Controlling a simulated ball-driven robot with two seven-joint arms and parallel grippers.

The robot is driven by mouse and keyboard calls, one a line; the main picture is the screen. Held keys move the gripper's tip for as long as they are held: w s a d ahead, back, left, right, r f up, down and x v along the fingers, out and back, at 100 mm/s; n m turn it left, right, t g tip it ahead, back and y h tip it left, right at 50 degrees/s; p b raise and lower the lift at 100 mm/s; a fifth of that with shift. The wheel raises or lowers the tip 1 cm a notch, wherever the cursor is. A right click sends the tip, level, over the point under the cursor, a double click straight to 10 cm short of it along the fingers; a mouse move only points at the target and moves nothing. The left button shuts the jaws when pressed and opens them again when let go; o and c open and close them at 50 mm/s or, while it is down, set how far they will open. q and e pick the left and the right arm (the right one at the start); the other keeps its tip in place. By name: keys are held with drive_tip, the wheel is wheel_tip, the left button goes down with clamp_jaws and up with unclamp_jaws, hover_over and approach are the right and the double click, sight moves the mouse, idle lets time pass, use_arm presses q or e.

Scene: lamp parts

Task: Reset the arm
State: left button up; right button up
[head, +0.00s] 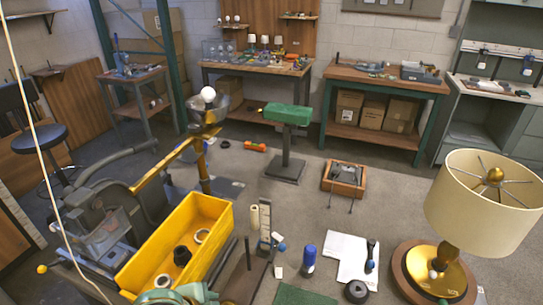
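Neither of my grippers can be made out in the head view. A lamp with a cream drum shade (478,205) stands at the right. Its round brown base (408,270) carries a gold dish (455,278), and a small white bulb-like ball (433,274) is at the dish. At the left, a grey machine (105,215) has a yellow-gold bar (165,168) slanting up to the right. I cannot tell which part the task calls the arm.
A yellow bin (178,240) holds dark and white rings. A blue bottle (309,260), a white sheet (345,258) and a wooden crate (344,180) are on the floor. A green-topped stand (287,116) is in the middle. Benches line the back. Grey floor right of the crate is clear.

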use_arm(q)
drive_tip(key=s+a+r+n+t+y, duration=0.1)
drive_tip(key=s+a+n+y, duration=0.35)
drive_tip(key=a, duration=0.45)
drive_tip(key=s+a+r+n+y, duration=0.25)
drive_tip(key=s+a+n, duration=0.2)
drive_tip(key=a, duration=0.35)
drive_tip(key=s+d+f+g+h+b, duration=0.1)
drive_tip(key=s+d+f, duration=0.1)
drive_tip(key=f, duration=0.8)
drive_tip(key=s+d+f+g+h+b, duration=0.1)
drive_tip(key=s+f, duration=0.1)
drive_tip(key=f, duration=0.8)
drive_tip(key=s+d+f+g+h+b, duration=0.1)
drive_tip(key=s+d+f, duration=0.1)
drive_tip(key=f, duration=0.9)
drive_tip(key=s+f+n+g+h+b, duration=0.1)
drive_tip(key=s+f+n+g, duration=0.1)
drive_tip(key=s+f, duration=1.3)
drive_tip(key=s+n, duration=0.1)
drive_tip(key=s, duration=0.2)
drive_tip(key=shift+s+a+f, duration=0.2)
drive_tip(key=shift+a, duration=0.15)
